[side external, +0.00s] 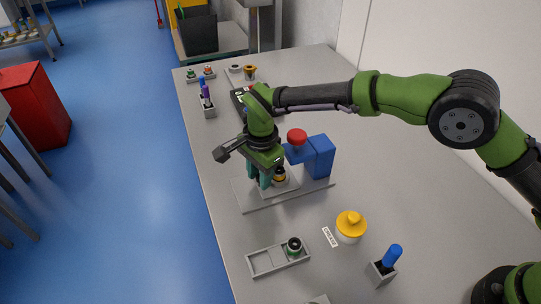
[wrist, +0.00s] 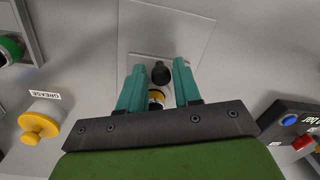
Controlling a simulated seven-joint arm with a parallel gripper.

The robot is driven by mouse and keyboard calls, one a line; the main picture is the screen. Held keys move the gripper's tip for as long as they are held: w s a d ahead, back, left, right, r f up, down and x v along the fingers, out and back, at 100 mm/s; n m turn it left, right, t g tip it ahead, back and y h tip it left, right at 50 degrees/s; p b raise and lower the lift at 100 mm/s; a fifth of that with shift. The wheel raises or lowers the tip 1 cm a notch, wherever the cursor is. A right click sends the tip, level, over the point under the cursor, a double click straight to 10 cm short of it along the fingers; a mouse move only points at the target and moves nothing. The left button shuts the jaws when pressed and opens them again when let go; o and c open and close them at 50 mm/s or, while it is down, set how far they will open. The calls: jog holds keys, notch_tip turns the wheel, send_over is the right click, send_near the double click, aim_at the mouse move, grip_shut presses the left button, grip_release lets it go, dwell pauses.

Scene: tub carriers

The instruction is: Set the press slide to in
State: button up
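The press has a blue body (side external: 320,157) with a red knob (side external: 297,136) and stands on a grey base plate (side external: 255,197). Below its head is a grey slide plate (side external: 291,184). A small tub with a black top and yellow band (side external: 280,175) stands on it, partly hidden by my gripper. My gripper (side external: 263,182) is low over the base plate, beside this tub. In the wrist view its teal fingers (wrist: 158,68) are apart, with the black knob (wrist: 161,74) and yellow band (wrist: 156,97) between them. I cannot tell whether they touch.
A two-compartment grey carrier (side external: 262,263) holds a black-and-green tub (side external: 294,246). A yellow-lidded grease jar (side external: 350,225) and a blue-handled tool in a holder (side external: 391,256) stand at the front right. A black switch box (wrist: 292,120) and a pen holder (side external: 207,107) are beyond the press.

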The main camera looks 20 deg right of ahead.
jog(key=shift+o, duration=0.9)
jog(key=shift+w, duration=0.1)
notch_tip(320, 180, up, 17)
jog(key=s, duration=0.1)
jog(key=shift+d, duration=0.25)
jog(key=shift+c, duration=0.3)
